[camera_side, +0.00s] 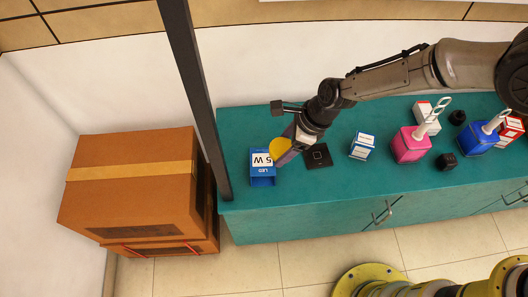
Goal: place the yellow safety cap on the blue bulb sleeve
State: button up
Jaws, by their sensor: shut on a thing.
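The yellow safety cap (279,147) is held in my gripper (288,150), which is shut on it. The cap is at the lower left end of my arm, over the left part of the teal counter. The blue bulb sleeve (262,181) stands on the counter just left of and below the cap, with a white "LED 5 W" label. In this view the cap overlaps or nearly meets the sleeve's upper right edge; I cannot tell whether they touch. The gripper's fingertips are partly hidden.
The teal counter (335,205) holds a black square plate (318,156), a small blue-white box (362,146), a pink container (408,148), a blue container (478,140) and small black pieces. A dark post (198,100) rises at the counter's left end. Cardboard boxes (130,190) stand left.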

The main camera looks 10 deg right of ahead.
jog(key=w+a+f, duration=0.1)
jog(key=f, duration=0.1)
jog(key=w+a+f, duration=0.1)
jog(key=f, duration=0.1)
jog(key=w+a+f, duration=0.2)
jog(key=shift+w, duration=0.1)
jog(key=shift+w+a+f, duration=0.1)
jog(key=shift+a+f, duration=0.1)
jog(key=shift+f, duration=1.55)
jog(key=shift+f, duration=0.1)
jog(key=o, duration=1.3)
jog(key=shift+d+r, duration=0.1)
jog(key=shift+r, duration=0.3)
jog(key=v, duration=1.1)
jog(key=shift+r, duration=0.15)
jog(key=shift+d, duration=0.15)
